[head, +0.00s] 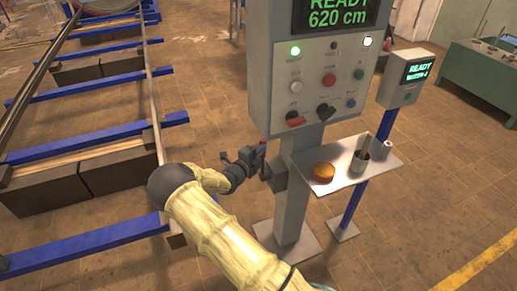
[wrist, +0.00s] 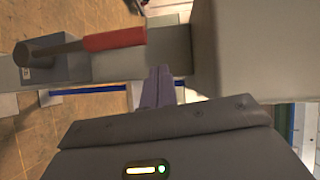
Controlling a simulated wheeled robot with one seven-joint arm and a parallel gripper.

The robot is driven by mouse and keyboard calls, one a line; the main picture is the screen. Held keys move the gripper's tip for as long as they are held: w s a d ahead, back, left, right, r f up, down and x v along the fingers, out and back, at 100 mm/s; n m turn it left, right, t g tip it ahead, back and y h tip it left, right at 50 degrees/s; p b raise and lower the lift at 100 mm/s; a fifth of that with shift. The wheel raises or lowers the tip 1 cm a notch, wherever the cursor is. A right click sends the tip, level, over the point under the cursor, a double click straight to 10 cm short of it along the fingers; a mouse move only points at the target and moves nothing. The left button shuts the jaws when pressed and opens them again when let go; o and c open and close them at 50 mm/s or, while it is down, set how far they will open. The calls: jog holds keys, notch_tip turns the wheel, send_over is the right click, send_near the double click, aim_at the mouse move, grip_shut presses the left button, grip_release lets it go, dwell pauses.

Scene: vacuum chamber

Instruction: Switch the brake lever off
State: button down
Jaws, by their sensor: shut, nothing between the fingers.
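The brake lever (wrist: 110,39) shows in the wrist view as a red grip on a dark rod. The rod runs left to a dark round pivot (wrist: 24,54) on a grey box. In the head view its red grip (head: 262,147) is small, beside the pedestal column and partly hidden by my gripper. My gripper (wrist: 158,72) is shut and empty, its fingertips in front of the grey mount, close to the free end of the red grip. A small gap shows between them in the picture; I cannot tell the depth. My gripper (head: 256,158) also shows in the head view.
The control pedestal (head: 260,90) with buttons and a READY 620 cm display stands over the lever. A shelf (head: 345,172) with an orange round object (head: 323,171) juts out at right. Blue-framed rails (head: 90,242) lie at left. A smaller display post (head: 400,90) stands behind.

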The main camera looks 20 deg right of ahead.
jog(key=b+v, duration=0.2)
jog(key=v, duration=0.7)
jog(key=s+d+m+g+y, duration=0.1)
jog(key=s+d+m+g, duration=0.3)
jog(key=m, duration=0.3)
jog(key=s+d+r+m+g+y+p, duration=0.1)
jog(key=s+m+g+y, duration=0.15)
jog(key=s+m, duration=0.45)
jog(key=s+d+m+g+y, duration=0.1)
jog(key=s+d+m+g, duration=0.3)
jog(key=m, duration=0.3)
jog(key=s+a+r+m+y, duration=0.3)
jog(key=s+r+m+y, duration=0.1)
jog(key=m, duration=0.8)
jog(key=s+a+r+m+t+y+p, duration=0.1)
jog(key=s+a+r+m+y, duration=0.2)
jog(key=s+r+m, duration=0.3)
jog(key=s+m+y, duration=0.1)
jog(key=s+m, duration=0.2)
jog(key=m, duration=0.3)
jog(key=shift+a+r+m, duration=0.25)
jog(key=shift+a+m, duration=0.05)
jog(key=shift+a, duration=0.1)
